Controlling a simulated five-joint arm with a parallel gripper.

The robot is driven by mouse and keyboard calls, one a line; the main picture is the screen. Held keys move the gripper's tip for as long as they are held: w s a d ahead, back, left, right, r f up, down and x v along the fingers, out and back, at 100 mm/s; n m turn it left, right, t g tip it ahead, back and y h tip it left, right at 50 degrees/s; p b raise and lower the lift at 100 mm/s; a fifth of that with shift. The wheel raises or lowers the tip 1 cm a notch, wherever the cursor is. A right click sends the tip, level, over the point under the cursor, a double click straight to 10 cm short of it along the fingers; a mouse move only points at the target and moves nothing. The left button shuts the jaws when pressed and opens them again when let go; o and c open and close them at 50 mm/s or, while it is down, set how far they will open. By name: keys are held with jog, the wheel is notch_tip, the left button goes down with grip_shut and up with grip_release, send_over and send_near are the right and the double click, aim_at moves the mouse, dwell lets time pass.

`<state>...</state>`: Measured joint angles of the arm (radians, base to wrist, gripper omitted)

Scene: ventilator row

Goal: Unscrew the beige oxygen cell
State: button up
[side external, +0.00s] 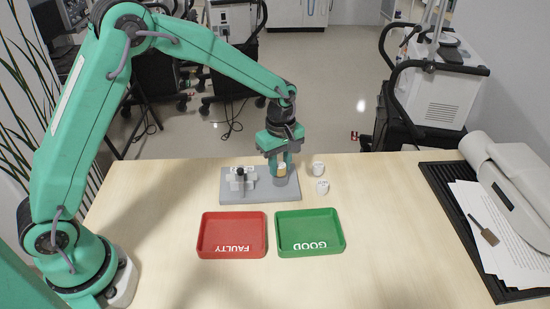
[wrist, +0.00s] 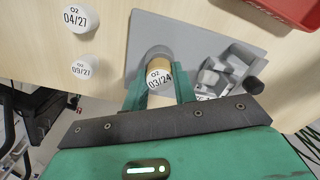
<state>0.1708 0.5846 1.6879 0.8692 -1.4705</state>
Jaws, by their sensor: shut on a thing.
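The beige oxygen cell (wrist: 158,78) carries a white label reading "O2 03/24" in the wrist view. It stands upright in a round grey holder on the grey base plate (side external: 232,198). In the side view the cell (side external: 281,170) shows between my fingers. My gripper (side external: 281,164) points down from above and is shut on the cell; its green fingers also flank the cell in the wrist view (wrist: 160,95). The cell's lower end is hidden inside the holder, so its thread cannot be seen.
Two white cells, marked "04/27" (wrist: 76,19) and "09/27" (wrist: 84,68), stand beside the plate. A light fixture with a dark knob (side external: 240,172) is on the plate's left. A red FAULTY tray (side external: 203,236) and green GOOD tray (side external: 340,238) lie in front. A black tray with papers (side external: 461,228) is at right.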

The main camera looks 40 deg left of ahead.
jog(key=n, duration=0.3)
jog(key=shift+n, duration=0.3)
dwell(0.4)
jog(key=o, duration=0.8)
jog(key=shift+r, duration=0.2)
jog(key=m, duration=0.4)
jog(key=shift+m, duration=2.5)
